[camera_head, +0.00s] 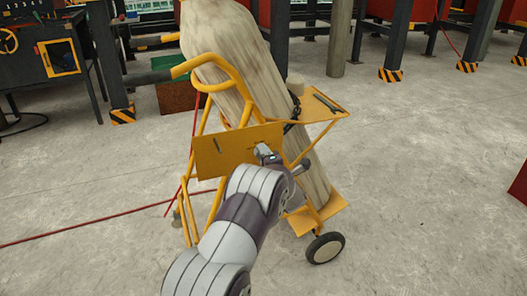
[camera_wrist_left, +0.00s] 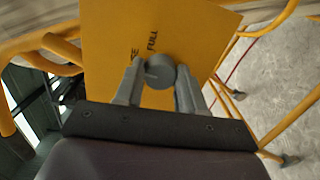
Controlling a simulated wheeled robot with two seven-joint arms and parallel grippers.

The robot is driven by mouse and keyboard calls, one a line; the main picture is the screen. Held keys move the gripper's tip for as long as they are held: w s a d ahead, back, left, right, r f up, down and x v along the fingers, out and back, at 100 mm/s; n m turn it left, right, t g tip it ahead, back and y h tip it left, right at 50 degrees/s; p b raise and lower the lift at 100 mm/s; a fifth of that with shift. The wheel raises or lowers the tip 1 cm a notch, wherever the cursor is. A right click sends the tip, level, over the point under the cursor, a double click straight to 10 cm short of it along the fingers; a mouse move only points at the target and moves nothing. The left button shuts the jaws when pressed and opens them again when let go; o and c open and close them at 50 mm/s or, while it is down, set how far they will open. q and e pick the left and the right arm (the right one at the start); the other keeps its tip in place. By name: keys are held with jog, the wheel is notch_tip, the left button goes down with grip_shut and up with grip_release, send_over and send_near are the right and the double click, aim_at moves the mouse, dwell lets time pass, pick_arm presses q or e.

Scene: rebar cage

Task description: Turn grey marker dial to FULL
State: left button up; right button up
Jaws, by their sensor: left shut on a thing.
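A grey round dial (camera_wrist_left: 159,72) sits on a yellow panel (camera_wrist_left: 112,30) in the left wrist view. The word FULL is printed on the panel just above the dial, with a second, partly hidden word to its left. My left gripper (camera_wrist_left: 158,80) is shut on the dial, one finger on each side. In the head view the yellow panel (camera_head: 212,152) is fixed to a yellow cart, and my left gripper (camera_head: 266,155) is at its right part; the dial is hidden there by my arm. My right gripper is not in view.
The yellow cart (camera_head: 226,72) carries a tall, dusty pale cylinder (camera_head: 232,50) and has a small side shelf (camera_head: 322,105) with a wrench on it. A red hose (camera_head: 75,226) lies across the floor at left.

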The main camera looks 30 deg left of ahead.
pick_arm(q)
jog(key=shift+f+m+g+y+p, duration=0.15)
jog(key=shift+m+p, duration=1.4)
jog(key=shift+m, duration=0.9)
jog(key=shift+f+m+g+y+p, duration=0.15)
jog(key=shift+m+p, duration=1.35)
jog(key=shift+m, duration=1.25)
jog(key=o, duration=1)
jog(key=shift+r, duration=0.1)
jog(key=shift+o, duration=0.2)
jog(key=shift+d, duration=0.1)
jog(key=p+v, duration=0.3)
jog(key=v, duration=0.9)
jog(key=shift+s+d, duration=0.2)
jog(key=shift+d, duration=0.1)
